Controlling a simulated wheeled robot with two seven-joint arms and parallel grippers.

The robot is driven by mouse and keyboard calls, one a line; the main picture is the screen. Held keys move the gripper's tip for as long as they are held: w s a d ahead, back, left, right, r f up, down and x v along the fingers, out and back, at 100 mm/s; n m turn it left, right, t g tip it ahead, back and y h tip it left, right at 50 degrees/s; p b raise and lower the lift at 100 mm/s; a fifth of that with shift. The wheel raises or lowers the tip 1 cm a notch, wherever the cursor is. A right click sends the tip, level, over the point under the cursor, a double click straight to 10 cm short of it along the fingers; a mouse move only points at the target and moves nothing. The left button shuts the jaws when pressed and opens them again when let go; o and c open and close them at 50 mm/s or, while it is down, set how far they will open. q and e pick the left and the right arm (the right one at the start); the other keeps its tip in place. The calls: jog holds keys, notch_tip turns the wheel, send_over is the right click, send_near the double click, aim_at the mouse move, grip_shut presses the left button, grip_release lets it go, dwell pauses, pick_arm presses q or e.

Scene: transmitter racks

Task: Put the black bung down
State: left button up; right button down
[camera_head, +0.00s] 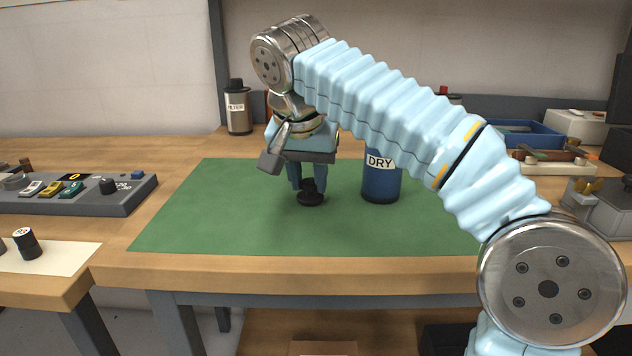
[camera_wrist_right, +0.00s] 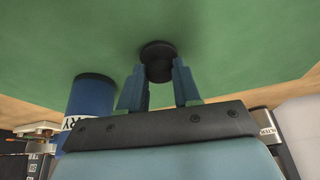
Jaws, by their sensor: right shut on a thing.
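The black bung (camera_head: 311,195) is at the green mat (camera_head: 230,205), between the fingertips of my right gripper (camera_head: 308,184). In the right wrist view the bung (camera_wrist_right: 158,60) sits between the two blue fingers of the right gripper (camera_wrist_right: 159,80), which is shut on it. The bung is at or very close to the mat; I cannot tell whether it touches. The blue canister marked DRY (camera_head: 381,180) stands on the mat just right of the gripper, partly behind my arm. My left gripper is not in view.
A metal FILTER canister (camera_head: 238,110) stands at the back left of the bench. A grey control panel (camera_head: 75,193) lies at the left. A blue tray (camera_head: 520,132) and a grey device (camera_head: 600,205) are at the right. The mat's left and front parts are clear.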

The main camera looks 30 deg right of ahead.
jog(key=shift+s+r, duration=0.2)
jog(key=shift+f+b, duration=0.3)
jog(key=shift+f, duration=0.25)
jog(key=c, duration=0.8)
grip_release()
jog(key=shift+r, duration=0.1)
